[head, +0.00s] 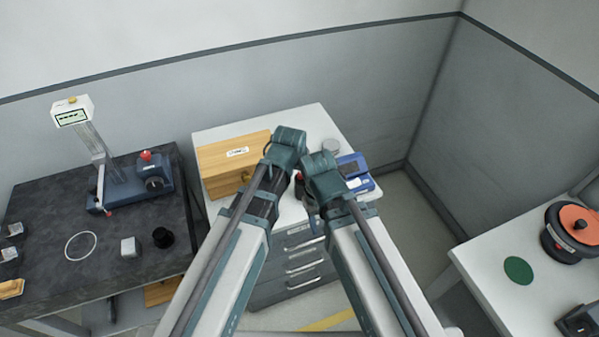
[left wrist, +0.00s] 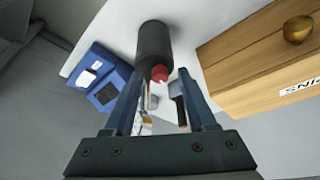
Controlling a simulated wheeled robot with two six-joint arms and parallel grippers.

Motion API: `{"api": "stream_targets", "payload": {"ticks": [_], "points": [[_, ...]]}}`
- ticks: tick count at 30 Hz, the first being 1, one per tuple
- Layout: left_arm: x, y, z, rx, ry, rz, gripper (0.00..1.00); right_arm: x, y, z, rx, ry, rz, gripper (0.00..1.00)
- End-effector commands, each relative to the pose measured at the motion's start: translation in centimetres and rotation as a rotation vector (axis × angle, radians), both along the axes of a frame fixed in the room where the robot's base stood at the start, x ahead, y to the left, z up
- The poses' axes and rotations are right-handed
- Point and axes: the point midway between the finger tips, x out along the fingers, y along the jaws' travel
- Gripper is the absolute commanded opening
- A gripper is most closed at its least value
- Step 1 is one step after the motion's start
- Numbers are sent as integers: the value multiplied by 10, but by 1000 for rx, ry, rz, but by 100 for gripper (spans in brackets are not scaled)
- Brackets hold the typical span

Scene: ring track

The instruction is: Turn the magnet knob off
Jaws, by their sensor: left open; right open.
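A height gauge stand (head: 100,155) with a digital display stands on the dark table at the left of the head view. Its blue base carries a dark round knob (head: 154,184) on the front and a red button on top; this knob looks like the magnet knob, but its setting is too small to read. My left gripper (head: 288,145) is over the white-topped cabinet, well right of the stand; its fingers show open and empty in the left wrist view (left wrist: 160,95). My right gripper (head: 312,210) is over the same cabinet, open, its fingertips partly hidden by my arm.
A wooden box (head: 225,160) and a blue device (head: 354,170) stand on the cabinet. A dark bottle with a red cap (left wrist: 154,50) stands beyond my left fingers. A ring (head: 80,246) and small blocks lie on the dark table. Another white table (head: 490,270) is at right.

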Motion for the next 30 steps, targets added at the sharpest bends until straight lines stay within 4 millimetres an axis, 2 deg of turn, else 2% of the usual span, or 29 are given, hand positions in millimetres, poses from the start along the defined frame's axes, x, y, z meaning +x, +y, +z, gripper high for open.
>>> {"api": "stream_targets", "payload": {"ticks": [5,11,24,30], "points": [[-3,1,9,0,0,0,56,0,0,9,0,0,0,50],[-11,3,30,0,0,0,56,0,0,30,0,0,1,50],[-37,10,98,0,0,0,56,0,0,98,1,0,-2,50],[-48,13,122,0,0,0,56,0,0,122,2,0,-9,50]]}}
